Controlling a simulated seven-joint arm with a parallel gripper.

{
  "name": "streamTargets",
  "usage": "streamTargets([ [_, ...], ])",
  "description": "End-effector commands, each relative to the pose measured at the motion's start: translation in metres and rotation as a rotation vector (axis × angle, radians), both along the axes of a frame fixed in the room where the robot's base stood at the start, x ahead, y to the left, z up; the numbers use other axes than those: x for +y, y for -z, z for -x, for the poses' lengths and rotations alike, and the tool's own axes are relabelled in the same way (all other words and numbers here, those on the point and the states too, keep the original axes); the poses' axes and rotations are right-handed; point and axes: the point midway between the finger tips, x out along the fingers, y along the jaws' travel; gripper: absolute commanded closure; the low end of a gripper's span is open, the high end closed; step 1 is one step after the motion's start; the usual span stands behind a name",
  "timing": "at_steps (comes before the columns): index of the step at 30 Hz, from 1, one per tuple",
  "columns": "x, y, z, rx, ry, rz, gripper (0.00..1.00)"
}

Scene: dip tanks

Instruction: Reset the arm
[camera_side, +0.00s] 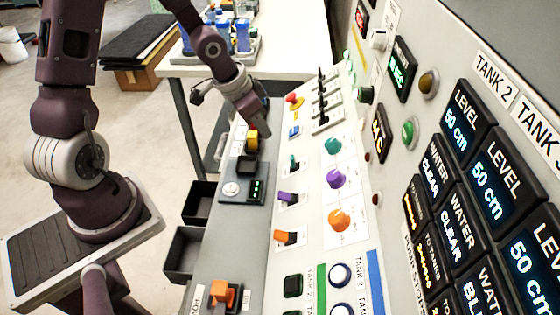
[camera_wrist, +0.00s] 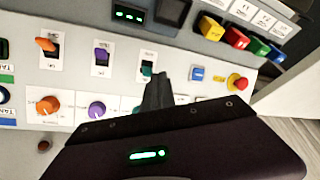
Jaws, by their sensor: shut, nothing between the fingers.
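My gripper (camera_side: 262,130) is at the far part of the grey control panel (camera_side: 245,215), pointing down at it. In the wrist view my gripper (camera_wrist: 158,78) shows as dark fingers closed together, with nothing between them. The fingertips overlap a teal switch (camera_wrist: 146,70) in that view; I cannot tell whether they touch it. In the side view the teal switch (camera_side: 293,161) stands clear of my gripper. A yellow block (camera_side: 252,138) is close beside the fingertips in the side view.
Orange (camera_side: 339,219), purple (camera_side: 336,179) and teal knobs (camera_side: 333,146) sit on the panel. A red mushroom button (camera_wrist: 238,83) is right of my fingers in the wrist view. Upright display boards (camera_side: 480,180) stand at right. Black bins (camera_side: 184,254) hang along the left edge.

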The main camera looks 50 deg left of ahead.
Motion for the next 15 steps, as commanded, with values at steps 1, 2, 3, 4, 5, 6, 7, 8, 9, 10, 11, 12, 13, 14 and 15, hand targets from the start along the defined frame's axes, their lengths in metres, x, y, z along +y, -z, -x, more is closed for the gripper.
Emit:
streamTargets([
  [1, 0.0, -0.002, 0.001, 0.0, -0.001, -0.007, 1.0],
  [2, 0.001, -0.006, 0.002, 0.001, -0.003, -0.02, 1.0],
  [3, 0.002, -0.016, 0.005, 0.003, -0.009, -0.049, 1.0],
  [4, 0.003, -0.027, 0.009, 0.004, -0.017, -0.079, 1.0],
  [5, 0.003, -0.04, 0.015, 0.005, -0.028, -0.113, 1.0],
  [6, 0.003, -0.061, 0.026, 0.003, -0.053, -0.158, 1.0],
  [7, 0.002, -0.078, 0.036, -0.001, -0.075, -0.187, 1.0],
  [8, 0.0, -0.095, 0.047, -0.006, -0.101, -0.208, 1.0],
  [9, -0.005, -0.116, 0.064, -0.017, -0.137, -0.225, 1.0],
  [10, -0.01, -0.13, 0.078, -0.027, -0.163, -0.227, 1.0],
  [11, -0.015, -0.143, 0.092, -0.038, -0.187, -0.222, 1.0],
  [12, -0.023, -0.158, 0.112, -0.052, -0.214, -0.205, 1.0],
  [13, -0.029, -0.167, 0.127, -0.063, -0.23, -0.185, 1.0],
  [14, -0.035, -0.174, 0.141, -0.069, -0.244, -0.161, 1.0],
  [15, -0.043, -0.182, 0.158, -0.08, -0.256, -0.127, 1.0],
])
